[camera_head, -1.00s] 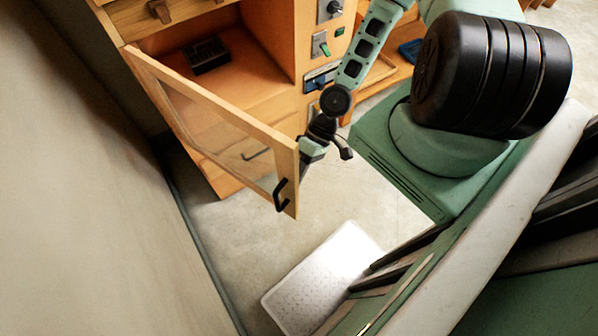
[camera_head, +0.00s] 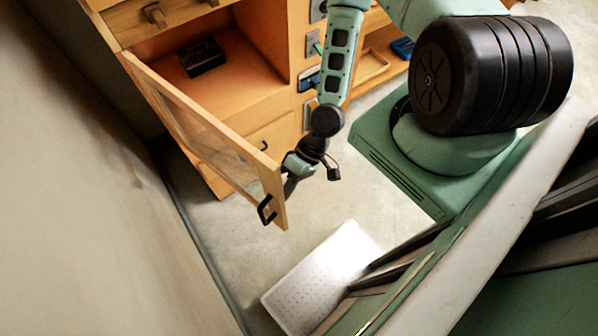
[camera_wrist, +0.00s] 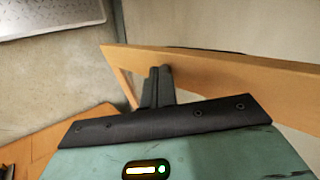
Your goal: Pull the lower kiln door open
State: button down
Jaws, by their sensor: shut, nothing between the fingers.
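The lower kiln door (camera_head: 207,128), a wooden frame around a clear pane, stands swung wide open from the cabinet. Its black handle (camera_head: 266,209) is on the outer face near the free end. My gripper (camera_head: 289,187) is at the inner side of the door, close to the free end, and is not on the handle. In the wrist view the shut fingers (camera_wrist: 160,84) are together and empty, against or very near the door's wooden edge (camera_wrist: 225,68). Whether they touch it I cannot tell. The handle is not visible in the wrist view.
The open compartment (camera_head: 225,75) holds a small dark block (camera_head: 202,58). A drawer (camera_head: 270,140) is below it. A plain wall (camera_head: 75,190) runs close along the left. A white perforated mat (camera_head: 325,280) lies on the floor, with bare floor between it and the cabinet.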

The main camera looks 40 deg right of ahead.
jog(key=a+m+t+p, duration=0.2)
jog(key=a+m+t, duration=0.2)
jog(key=a, duration=1.7)
jog(key=shift+s+a+m, duration=0.3)
jog(key=shift+s+m, duration=0.05)
jog(key=shift+m, duration=0.25)
jog(key=p+v, duration=0.5)
jog(key=v, duration=1.2)
jog(key=shift+r, duration=0.25)
jog(key=shift+s, duration=0.15)
